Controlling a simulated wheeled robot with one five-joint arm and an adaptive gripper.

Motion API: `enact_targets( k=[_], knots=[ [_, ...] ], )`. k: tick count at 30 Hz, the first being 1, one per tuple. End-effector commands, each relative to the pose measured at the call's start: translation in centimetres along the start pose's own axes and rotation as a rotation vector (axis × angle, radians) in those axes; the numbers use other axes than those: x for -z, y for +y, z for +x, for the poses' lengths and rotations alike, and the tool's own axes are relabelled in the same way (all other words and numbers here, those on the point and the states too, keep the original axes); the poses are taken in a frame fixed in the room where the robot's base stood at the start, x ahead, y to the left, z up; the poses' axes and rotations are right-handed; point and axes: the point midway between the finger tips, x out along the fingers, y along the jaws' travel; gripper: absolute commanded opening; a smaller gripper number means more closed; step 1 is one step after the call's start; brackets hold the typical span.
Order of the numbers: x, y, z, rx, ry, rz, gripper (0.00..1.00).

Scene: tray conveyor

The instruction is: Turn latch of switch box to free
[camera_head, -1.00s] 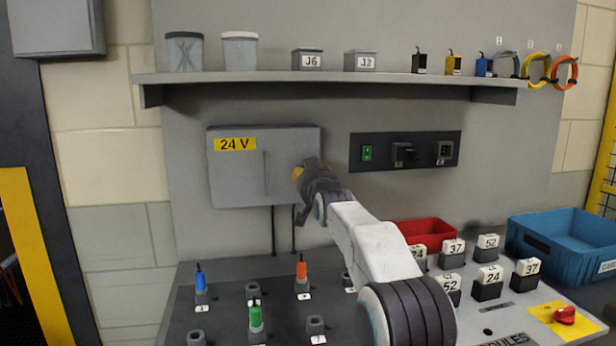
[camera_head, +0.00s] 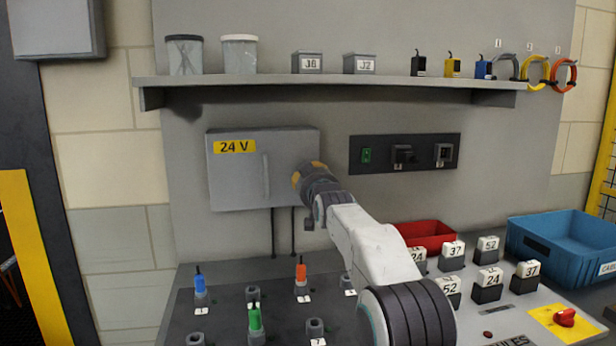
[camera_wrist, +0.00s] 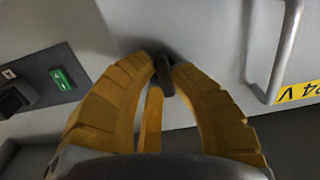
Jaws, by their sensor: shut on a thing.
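The switch box (camera_head: 230,185) is a grey box with a yellow 24 V label and a vertical bar handle (camera_head: 266,178). It is mounted on the back panel and its door looks closed. My gripper (camera_head: 304,180) is at the right edge of the box and covers the latch in the head view. In the wrist view my gripper's yellow fingers (camera_wrist: 168,72) are shut on the dark latch (camera_wrist: 163,75), a small narrow knob at the door edge. The handle (camera_wrist: 284,50) shows to the right there. The latch's exact angle is hard to read.
A black switch panel (camera_head: 405,152) is on the wall right of the box. A shelf (camera_head: 330,79) with cups and small boxes runs above. Below, the bench carries coloured plugs, numbered blocks, a red bin (camera_head: 428,234) and a blue crate (camera_head: 565,245).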

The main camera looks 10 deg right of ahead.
Motion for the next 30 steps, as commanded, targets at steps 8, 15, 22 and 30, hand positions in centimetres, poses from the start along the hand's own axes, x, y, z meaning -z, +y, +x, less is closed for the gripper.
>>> enact_targets(
  k=[8,15,22,30],
  knots=[
    [0.1,-0.1,0.0,0.001,0.002,0.000,0.34],
    [0.0,0.0,0.0,0.001,0.001,0.001,0.45],
    [0.0,0.0,-0.2,0.000,0.000,0.001,0.45],
    [0.1,0.0,-1.9,0.000,0.001,0.001,0.45]
  ],
)
